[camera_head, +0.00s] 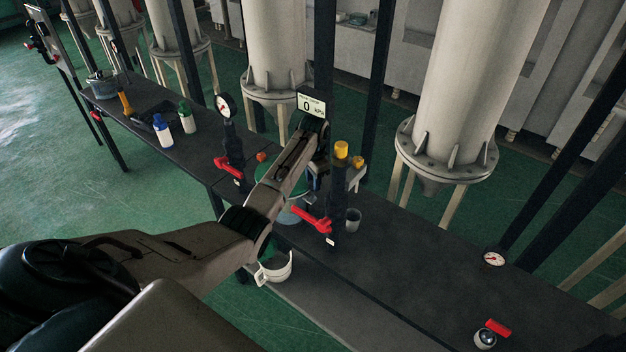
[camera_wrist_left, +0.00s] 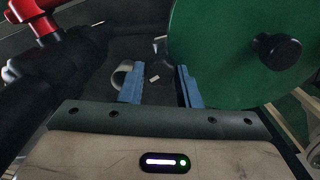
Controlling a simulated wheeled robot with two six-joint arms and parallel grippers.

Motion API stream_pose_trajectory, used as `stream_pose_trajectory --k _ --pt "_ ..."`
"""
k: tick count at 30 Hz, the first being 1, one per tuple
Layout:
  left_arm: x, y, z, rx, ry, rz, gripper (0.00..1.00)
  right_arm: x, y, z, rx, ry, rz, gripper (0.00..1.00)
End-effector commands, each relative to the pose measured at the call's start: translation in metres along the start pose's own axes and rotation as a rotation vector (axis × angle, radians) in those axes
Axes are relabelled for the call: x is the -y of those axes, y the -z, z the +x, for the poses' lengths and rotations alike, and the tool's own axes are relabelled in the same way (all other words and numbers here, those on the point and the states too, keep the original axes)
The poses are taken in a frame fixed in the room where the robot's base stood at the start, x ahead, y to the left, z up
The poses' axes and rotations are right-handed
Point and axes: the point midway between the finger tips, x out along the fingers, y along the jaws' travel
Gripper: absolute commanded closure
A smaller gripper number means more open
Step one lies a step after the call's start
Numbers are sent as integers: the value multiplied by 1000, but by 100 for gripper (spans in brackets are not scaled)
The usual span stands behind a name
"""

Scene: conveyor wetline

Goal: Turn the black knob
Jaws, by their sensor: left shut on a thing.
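In the left wrist view a black knob (camera_wrist_left: 277,50) stands out from the face of a large green disc (camera_wrist_left: 225,60). The green disc also shows partly behind my arm in the head view. My left gripper (camera_wrist_left: 160,86) has its two blue fingers left of the knob, at the disc's edge, with the knob outside them. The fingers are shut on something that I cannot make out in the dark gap. In the head view the left gripper (camera_head: 320,172) is beside the black post with the yellow top, its tips mostly hidden. My right gripper is out of view.
A red-handled valve (camera_head: 311,219) on a post stands close to the gripper. A display (camera_head: 311,104) reading 0 sits above it. Bottles (camera_head: 163,130) stand far left.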

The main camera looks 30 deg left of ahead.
Motion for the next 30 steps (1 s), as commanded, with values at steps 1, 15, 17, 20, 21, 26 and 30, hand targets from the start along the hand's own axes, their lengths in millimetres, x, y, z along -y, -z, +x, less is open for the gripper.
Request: stream_pose_trajectory --k 1,15,17,20,21,26,30 --pt "0 0 -1 -1 1 44 93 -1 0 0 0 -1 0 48" --pt "0 0 -1 -1 3 491 93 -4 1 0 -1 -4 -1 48" --pt "0 0 -1 -1 3 547 93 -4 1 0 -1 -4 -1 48" --pt "0 0 -1 -1 3 642 93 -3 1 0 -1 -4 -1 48" --pt "0 0 -1 -1 3 681 93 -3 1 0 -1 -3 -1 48" --pt "0 0 -1 -1 4 832 93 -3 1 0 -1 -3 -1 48" --pt "-1 0 -1 -1 4 966 93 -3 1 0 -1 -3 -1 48"
